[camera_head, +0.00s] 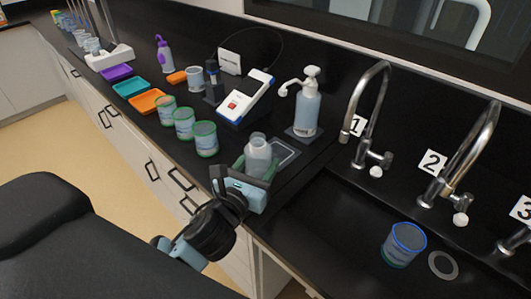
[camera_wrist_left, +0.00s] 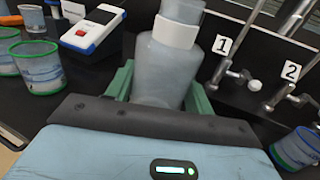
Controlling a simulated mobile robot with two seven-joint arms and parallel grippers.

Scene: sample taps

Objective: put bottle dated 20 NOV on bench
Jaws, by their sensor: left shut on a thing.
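A translucent pale bottle (camera_head: 258,152) with a white neck band is between the green fingers of my left gripper (camera_head: 256,170), which is shut on it. The bottle looks about upright over the black bench (camera_head: 225,170), near its front edge; I cannot tell whether its base touches. It also shows in the left wrist view (camera_wrist_left: 163,68), with a finger on each side. No date can be read on it. My right gripper is not in view.
Several green-rimmed jars (camera_head: 184,124) stand left of the bottle. Numbered taps (camera_head: 366,110) and a blue-rimmed jar (camera_head: 404,244) are at the right.

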